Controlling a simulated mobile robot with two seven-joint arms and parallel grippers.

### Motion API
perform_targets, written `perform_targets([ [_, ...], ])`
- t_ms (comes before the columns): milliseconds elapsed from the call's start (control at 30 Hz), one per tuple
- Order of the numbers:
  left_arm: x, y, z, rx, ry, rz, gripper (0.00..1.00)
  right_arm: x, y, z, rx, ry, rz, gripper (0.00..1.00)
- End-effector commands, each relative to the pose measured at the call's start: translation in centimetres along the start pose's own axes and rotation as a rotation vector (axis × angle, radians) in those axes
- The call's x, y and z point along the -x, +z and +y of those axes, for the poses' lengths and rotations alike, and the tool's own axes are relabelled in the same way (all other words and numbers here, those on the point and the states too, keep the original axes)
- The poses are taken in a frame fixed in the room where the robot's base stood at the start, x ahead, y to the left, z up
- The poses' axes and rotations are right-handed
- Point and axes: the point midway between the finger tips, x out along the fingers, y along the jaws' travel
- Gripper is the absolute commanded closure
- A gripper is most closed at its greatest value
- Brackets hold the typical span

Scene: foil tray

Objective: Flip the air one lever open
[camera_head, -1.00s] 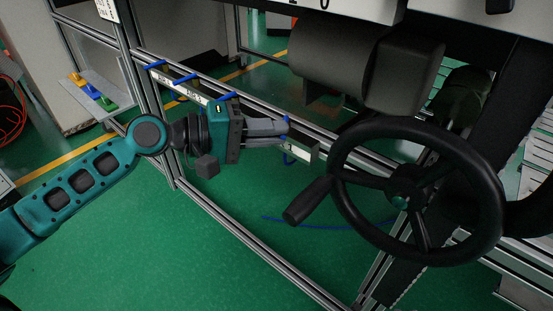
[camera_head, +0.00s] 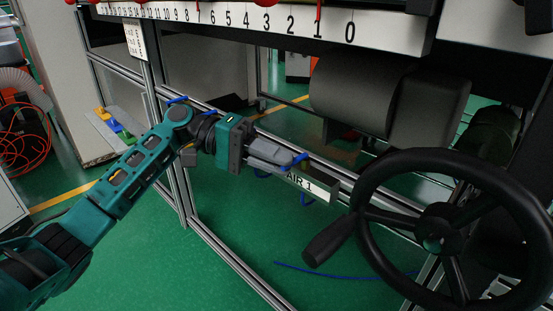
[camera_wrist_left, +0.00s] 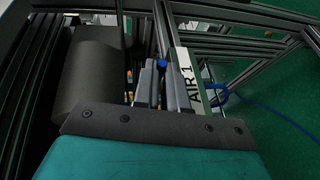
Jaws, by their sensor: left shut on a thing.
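The AIR 1 lever (camera_head: 300,158) is a small blue handle on the metal rail, just above the white AIR 1 label (camera_head: 304,187). My left gripper (camera_head: 284,160) reaches in from the left with its fingers at this lever, shut on it. In the left wrist view the blue lever tip (camera_wrist_left: 161,62) shows between the grey fingers (camera_wrist_left: 158,84), with the AIR 1 label (camera_wrist_left: 187,80) just to their right. The fingers hide most of the lever. My right gripper is not in view.
A black handwheel (camera_head: 362,205) with a knob stands at the right. A dark cylinder (camera_head: 350,95) hangs above the rail, under a numbered scale (camera_head: 225,18). Another blue lever (camera_head: 177,100) is farther left on the rail. Open green floor lies below.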

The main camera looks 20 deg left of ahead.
Motion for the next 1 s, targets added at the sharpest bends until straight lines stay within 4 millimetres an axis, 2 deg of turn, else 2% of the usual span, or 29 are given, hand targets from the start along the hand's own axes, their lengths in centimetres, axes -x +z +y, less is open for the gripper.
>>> perform_targets([
  [467,0.01,-0.09,0.02,-0.003,0.002,-0.014,1.0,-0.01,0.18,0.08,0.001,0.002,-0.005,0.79],
  [500,0.01,-0.09,0.01,-0.003,0.002,-0.014,0.87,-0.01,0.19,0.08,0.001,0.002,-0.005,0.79],
  [733,0.02,-0.08,0.0,-0.003,0.002,-0.013,0.65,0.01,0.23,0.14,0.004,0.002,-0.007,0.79],
  [1000,0.14,-0.09,-0.01,-0.002,0.001,-0.013,0.63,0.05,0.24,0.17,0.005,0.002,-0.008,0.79],
])
